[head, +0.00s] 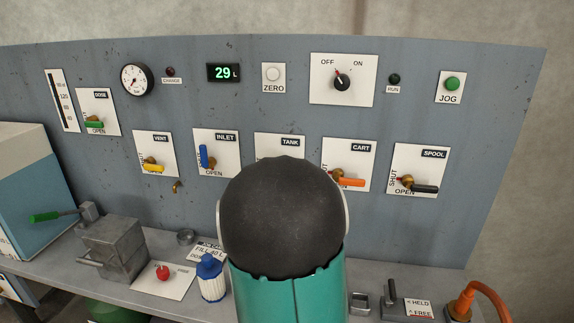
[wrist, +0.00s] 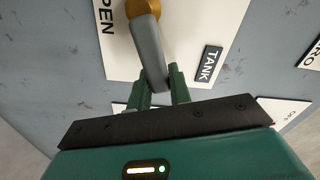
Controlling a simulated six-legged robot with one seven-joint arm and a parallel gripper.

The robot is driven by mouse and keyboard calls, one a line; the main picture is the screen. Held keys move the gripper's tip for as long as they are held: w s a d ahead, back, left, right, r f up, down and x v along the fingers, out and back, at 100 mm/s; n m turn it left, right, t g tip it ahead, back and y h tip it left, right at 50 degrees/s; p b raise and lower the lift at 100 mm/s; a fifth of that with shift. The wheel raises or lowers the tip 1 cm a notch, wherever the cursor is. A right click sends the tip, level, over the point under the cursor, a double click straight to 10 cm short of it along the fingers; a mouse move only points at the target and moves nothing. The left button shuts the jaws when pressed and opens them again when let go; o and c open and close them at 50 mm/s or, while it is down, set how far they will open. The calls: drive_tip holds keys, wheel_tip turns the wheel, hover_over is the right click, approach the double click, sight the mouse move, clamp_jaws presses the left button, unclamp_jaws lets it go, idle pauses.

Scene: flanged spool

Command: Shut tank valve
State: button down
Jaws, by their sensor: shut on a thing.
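In the wrist view the tank valve's grey lever (wrist: 150,52) runs from its brass hub (wrist: 143,8) at the top edge down to my gripper (wrist: 161,88). The two green fingers are shut on the lever's free end, one on each side. The white valve plate (wrist: 209,28) carries a TANK label to the right of the lever and OPEN lettering at the left, turned sideways. In the head view the tank plate (head: 280,144) shows only its top; my dark, round arm link hides its lever and my gripper.
The inlet valve's blue lever (head: 204,156) is upright, left of the tank plate. The cart valve's orange lever (head: 348,181) and the spool valve's black lever (head: 424,188) point right. A blue-capped bottle (head: 210,277) stands on the bench.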

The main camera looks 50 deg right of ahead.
drive_tip(key=shift+s+f+m, duration=0.1)
drive_tip(key=shift+f+m, duration=0.5)
drive_tip(key=shift+m, duration=0.4)
drive_tip(key=shift+s+f+m, duration=0.1)
drive_tip(key=shift+f+m, duration=0.5)
drive_tip(key=shift+m, duration=0.4)
drive_tip(key=c, duration=1.3)
unclamp_jaws()
drive_tip(key=v, duration=1.3)
drive_tip(key=shift+s+a, duration=0.2)
drive_tip(key=shift+a, duration=0.1)
